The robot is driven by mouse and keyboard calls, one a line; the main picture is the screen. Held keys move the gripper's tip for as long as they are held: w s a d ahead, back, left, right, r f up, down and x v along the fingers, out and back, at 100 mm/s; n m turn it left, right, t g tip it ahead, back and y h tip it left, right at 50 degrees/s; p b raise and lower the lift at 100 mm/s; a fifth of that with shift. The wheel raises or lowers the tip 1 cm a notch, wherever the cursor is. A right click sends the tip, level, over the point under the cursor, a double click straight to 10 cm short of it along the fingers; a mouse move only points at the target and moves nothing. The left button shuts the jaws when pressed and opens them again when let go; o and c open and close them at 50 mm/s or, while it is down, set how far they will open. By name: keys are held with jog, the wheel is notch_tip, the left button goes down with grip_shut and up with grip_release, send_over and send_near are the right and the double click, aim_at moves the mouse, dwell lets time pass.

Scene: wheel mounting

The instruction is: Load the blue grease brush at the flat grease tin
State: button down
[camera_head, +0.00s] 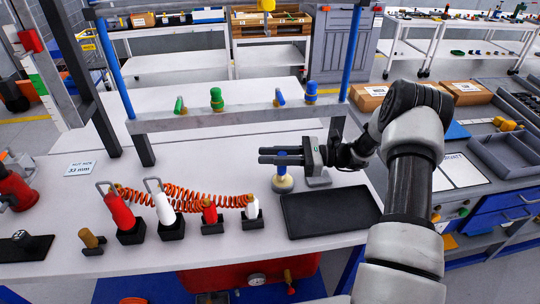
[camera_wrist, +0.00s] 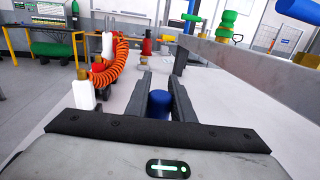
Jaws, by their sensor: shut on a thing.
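The blue grease brush (camera_head: 282,158) is upright between the two fingers of my gripper (camera_head: 266,155), which is shut on its handle. In the wrist view, the blue handle top (camera_wrist: 159,103) shows between the dark fingers (camera_wrist: 163,80). The brush's lower end is at this cream piece. I cannot tell whether it touches or is inside it. The fingers hide part of the brush.
A black tray (camera_head: 330,211) lies just right of the cream piece. Red and white bottles (camera_head: 163,209) in black holders and an orange coiled hose (camera_head: 175,199) stand to the left. A grey rail (camera_head: 240,120) with green and blue items runs behind my gripper.

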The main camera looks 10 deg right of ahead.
jog(key=shift+f+b, duration=0.4)
jog(key=shift+f, duration=0.2)
dwell(1.3)
jog(key=shift+r, duration=0.1)
notch_tip(320, 180, up, 7)
jog(key=p, duration=0.4)
dwell(0.4)
dwell(0.5)
